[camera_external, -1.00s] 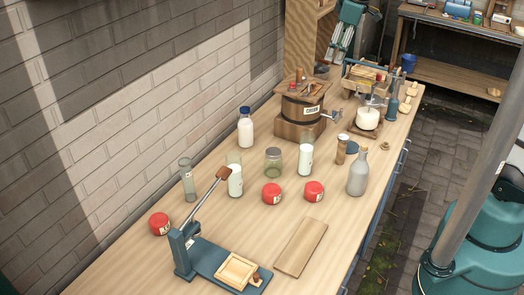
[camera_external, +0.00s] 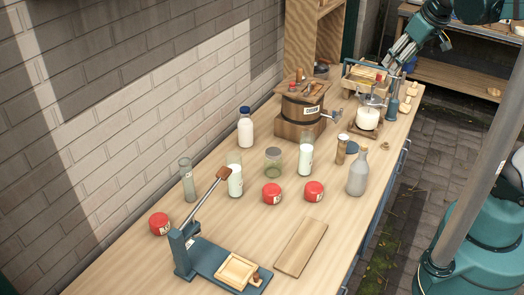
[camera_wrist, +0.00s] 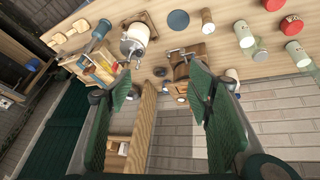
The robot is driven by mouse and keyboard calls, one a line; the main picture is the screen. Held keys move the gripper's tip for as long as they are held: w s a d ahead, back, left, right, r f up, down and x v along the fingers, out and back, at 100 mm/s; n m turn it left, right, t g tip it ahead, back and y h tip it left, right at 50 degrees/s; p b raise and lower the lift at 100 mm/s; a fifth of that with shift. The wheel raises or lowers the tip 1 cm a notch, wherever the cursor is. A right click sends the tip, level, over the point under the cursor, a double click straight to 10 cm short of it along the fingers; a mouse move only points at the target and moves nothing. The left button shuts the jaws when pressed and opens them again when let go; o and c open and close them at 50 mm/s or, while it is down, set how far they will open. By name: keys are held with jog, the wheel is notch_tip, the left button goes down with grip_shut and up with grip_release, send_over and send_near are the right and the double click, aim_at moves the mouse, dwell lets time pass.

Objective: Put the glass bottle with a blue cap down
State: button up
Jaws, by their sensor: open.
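The glass bottle with a blue cap (camera_external: 245,130) is full of white milk. It stands upright on the wooden bench near the brick wall, left of the wooden churn (camera_external: 302,109) in the external view. My gripper (camera_external: 396,62) is above the far right end of the bench, well apart from the bottle. In the wrist view my gripper (camera_wrist: 158,85) has its two green fingers spread wide with nothing held between them.
A grey bottle (camera_external: 358,173), a clear jar (camera_external: 273,161), milk glasses and red-lidded tins stand mid-bench. A blue lever press (camera_external: 215,262) and a flat board (camera_external: 301,248) are at the front. A white pot (camera_external: 368,118) stands near the gripper.

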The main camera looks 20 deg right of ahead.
jog(key=s+d+f+m+t, duration=0.1)
jog(key=s+d+f+m, duration=0.3)
jog(key=s, duration=0.5)
jog(key=shift+d+t+h, duration=0.3)
jog(key=shift+d, duration=0.75)
